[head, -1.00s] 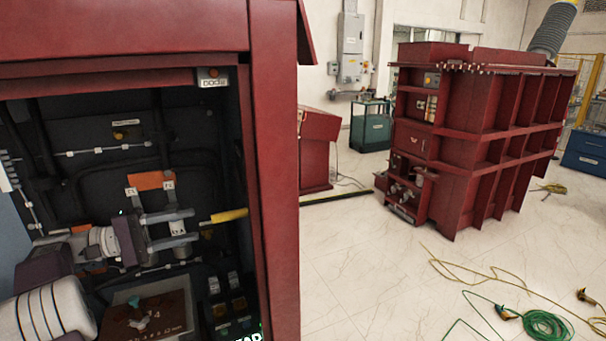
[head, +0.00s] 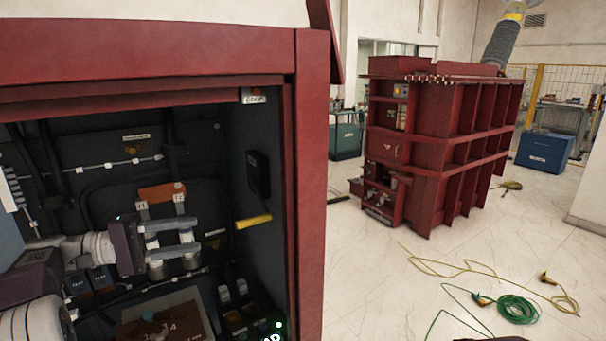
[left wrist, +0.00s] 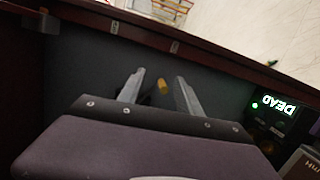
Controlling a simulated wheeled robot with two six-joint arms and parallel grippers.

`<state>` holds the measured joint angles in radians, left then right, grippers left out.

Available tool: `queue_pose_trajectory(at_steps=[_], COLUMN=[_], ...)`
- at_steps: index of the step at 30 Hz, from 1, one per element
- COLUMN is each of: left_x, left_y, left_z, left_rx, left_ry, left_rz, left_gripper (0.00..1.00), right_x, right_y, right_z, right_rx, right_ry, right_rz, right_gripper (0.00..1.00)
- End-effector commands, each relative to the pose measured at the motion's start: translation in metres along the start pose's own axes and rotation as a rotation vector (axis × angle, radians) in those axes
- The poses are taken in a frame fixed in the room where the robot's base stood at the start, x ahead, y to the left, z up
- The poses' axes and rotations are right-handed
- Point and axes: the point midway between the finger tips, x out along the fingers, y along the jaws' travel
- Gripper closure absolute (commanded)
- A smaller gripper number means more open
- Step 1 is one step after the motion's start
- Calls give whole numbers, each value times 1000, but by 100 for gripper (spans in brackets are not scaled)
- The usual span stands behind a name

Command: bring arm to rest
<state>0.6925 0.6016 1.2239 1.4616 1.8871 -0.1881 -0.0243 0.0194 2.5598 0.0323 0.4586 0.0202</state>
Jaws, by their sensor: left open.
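My left arm reaches from the left into an open red cabinet (head: 310,200). My left gripper (head: 199,235) is open, its two grey fingers pointing right toward the cabinet's inner side wall, with nothing seen held. A yellow bar (head: 254,221) is at that wall, right of the fingertips, with a gap in the head view. My right gripper is not seen.
Inside the cabinet are an orange block (head: 162,193) behind the fingers, a brown panel (head: 190,310) below, and a lit green display (left wrist: 278,104) reading DEAD. A large red ribbed transformer tank (head: 465,150) stands beyond. Green cable (head: 515,308) lies on the pale floor, right.

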Motion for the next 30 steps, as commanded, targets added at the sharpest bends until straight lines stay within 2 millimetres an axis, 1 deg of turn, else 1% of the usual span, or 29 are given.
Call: queue_pose_trajectory(at_steps=[1, 4, 5, 6, 8, 9, 11, 12, 13, 14, 15, 16, 17, 18, 20, 21, 22, 24, 27, 30], left_x=[17, 52, 63, 79, 104, 118, 138, 145, 146, 143, 132, 121, 106, 83, 47, 25, 11, -7, -7, -4], left_y=[7, 8, 6, 1, -12, -25, -54, -80, -102, -125, -157, -180, -202, -228, -262, -280, -291, -306, -305, -303], left_z=[10, 34, 43, 55, 75, 92, 121, 143, 160, 176, 196, 208, 219, 228, 232, 230, 226, 214, 190, 182], left_rx=[-1, -27, -37, -56, -92, -119, -154, -170, -175, -172, -153, -127, -93, -33, 72, 141, 191, 294, 402, 418], left_ry=[-39, -119, -142, -170, -208, -231, -259, -272, -279, -283, -286, -285, -283, -278, -263, -246, -234, -211, -151, -116], left_rz=[-12, -59, -80, -117, -195, -264, -400, -514, -608, -707, -842, -942, -1039, -1159, -1313, -1393, -1440, -1502, -1515, -1507], left_gripper=[59, 59, 59, 59, 59, 59, 59, 59, 59, 59, 59, 59, 59, 59, 59, 59, 59, 59, 59, 59], right_x=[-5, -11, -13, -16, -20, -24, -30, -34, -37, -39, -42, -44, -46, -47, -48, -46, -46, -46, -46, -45], right_y=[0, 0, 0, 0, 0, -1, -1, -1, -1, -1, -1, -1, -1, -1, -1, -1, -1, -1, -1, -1], right_z=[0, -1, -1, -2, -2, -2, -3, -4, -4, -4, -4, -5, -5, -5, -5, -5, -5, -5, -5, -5], right_rx=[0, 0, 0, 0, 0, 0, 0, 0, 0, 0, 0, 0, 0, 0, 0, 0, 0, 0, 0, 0], right_ry=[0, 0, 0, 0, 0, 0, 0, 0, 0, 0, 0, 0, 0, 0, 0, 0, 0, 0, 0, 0], right_rz=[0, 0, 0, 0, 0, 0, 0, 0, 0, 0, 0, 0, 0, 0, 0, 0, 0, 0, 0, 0], right_gripper=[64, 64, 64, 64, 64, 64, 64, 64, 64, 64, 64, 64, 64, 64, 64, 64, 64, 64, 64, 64])
